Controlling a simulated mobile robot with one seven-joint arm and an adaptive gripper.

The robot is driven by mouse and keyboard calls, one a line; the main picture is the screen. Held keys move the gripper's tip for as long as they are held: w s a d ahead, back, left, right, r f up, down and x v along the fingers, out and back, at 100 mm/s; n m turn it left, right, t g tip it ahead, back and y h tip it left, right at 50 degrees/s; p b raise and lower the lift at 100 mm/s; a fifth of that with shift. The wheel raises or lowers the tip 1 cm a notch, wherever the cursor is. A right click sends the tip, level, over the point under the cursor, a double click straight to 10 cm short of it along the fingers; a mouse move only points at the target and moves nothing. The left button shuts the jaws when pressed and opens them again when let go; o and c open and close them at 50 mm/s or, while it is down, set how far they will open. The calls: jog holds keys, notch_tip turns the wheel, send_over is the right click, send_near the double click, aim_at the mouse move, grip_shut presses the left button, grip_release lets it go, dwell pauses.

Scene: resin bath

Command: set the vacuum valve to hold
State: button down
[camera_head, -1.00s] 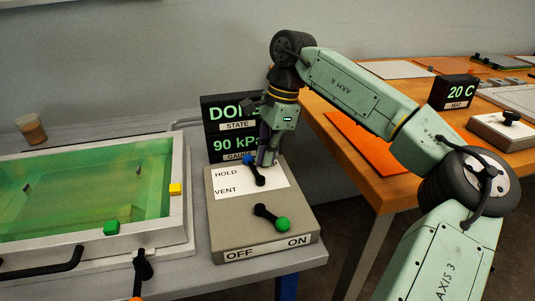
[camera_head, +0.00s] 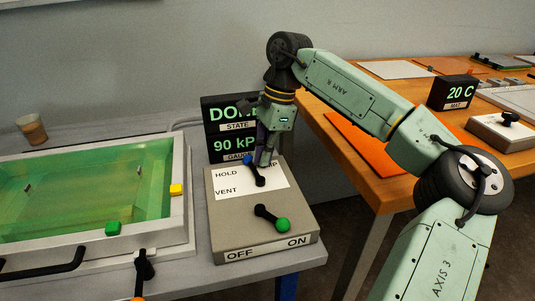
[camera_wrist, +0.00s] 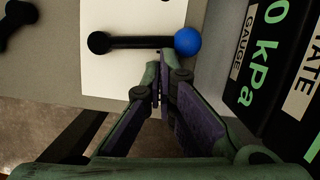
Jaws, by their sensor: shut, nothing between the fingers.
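The vacuum valve is a black lever with a blue knob (camera_head: 247,160) on the beige control box (camera_head: 226,218). Its pivot (camera_head: 260,182) is on the white label, and the knob end points up and left, between the HOLD print and the partly hidden PUMP print. VENT is printed lower left. My gripper (camera_head: 264,160) is shut and empty, its tips down beside the lever, just right of the knob. In the wrist view the tips are close to the lever bar (camera_wrist: 140,42) near the blue knob (camera_wrist: 188,41); I cannot tell whether they touch.
A second lever with a green knob (camera_head: 283,225) is on the same box above OFF and ON. Dark displays (camera_head: 228,128) stand behind, close to my gripper; the gauge reads 90 kPa. A green-filled bath (camera_head: 85,195) is at left, an orange-topped bench (camera_head: 375,150) at right.

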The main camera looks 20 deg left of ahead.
aim_at(248, 164)
jog(key=shift+a, duration=0.3)
jog(key=shift+s+a+r+p, duration=0.1)
jog(key=shift+s+a+p, duration=0.15)
jog(key=shift+a+p, duration=0.25)
jog(key=shift+s+a+p, duration=0.35)
jog(key=shift+s+a, duration=0.1)
jog(key=shift+a, duration=0.25)
